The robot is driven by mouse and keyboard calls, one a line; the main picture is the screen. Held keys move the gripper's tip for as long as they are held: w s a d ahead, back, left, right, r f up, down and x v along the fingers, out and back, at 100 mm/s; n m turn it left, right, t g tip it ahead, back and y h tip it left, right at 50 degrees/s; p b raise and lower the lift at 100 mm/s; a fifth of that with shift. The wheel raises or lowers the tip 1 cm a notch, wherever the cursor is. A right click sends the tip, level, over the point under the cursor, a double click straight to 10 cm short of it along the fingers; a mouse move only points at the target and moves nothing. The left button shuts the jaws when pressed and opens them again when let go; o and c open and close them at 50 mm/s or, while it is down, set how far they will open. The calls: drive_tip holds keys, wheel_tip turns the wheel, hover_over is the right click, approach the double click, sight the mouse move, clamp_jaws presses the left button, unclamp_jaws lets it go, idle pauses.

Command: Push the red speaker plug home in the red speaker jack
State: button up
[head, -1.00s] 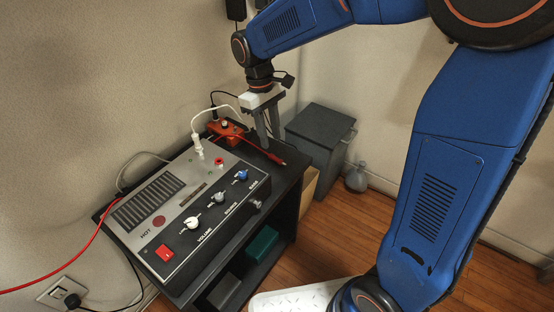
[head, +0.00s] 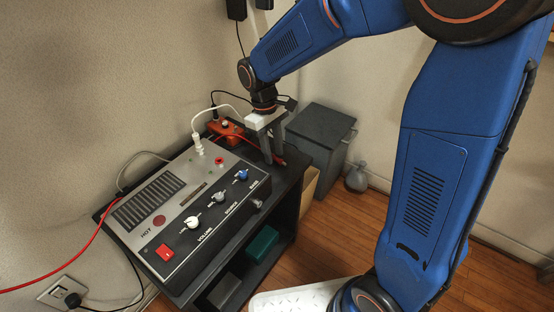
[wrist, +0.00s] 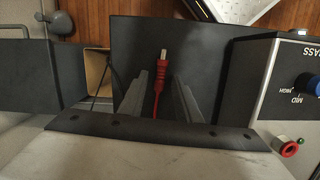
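The red speaker plug (wrist: 157,78) lies on the dark top of the stand, its metal tip pointing away from my gripper in the wrist view. Its red cable (head: 240,136) runs back towards the orange box. My gripper (head: 274,163) is open and points down over the plug. In the wrist view the plug shows between the two fingers (wrist: 160,82), with gaps on both sides. In the head view the fingers hide most of it. The red speaker jack (head: 219,161) is an empty red ring on the amplifier's top panel; it also shows in the wrist view (wrist: 289,149).
The amplifier (head: 170,190) with knobs and a red switch fills the stand's left part. A white plug (head: 198,148) stands upright in it near the red jack. An orange box (head: 227,130) sits behind. A grey bin (head: 318,136) stands right of the stand (head: 285,200).

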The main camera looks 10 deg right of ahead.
sight(274, 156)
clamp_jaws()
drive_tip(key=shift+r, duration=3)
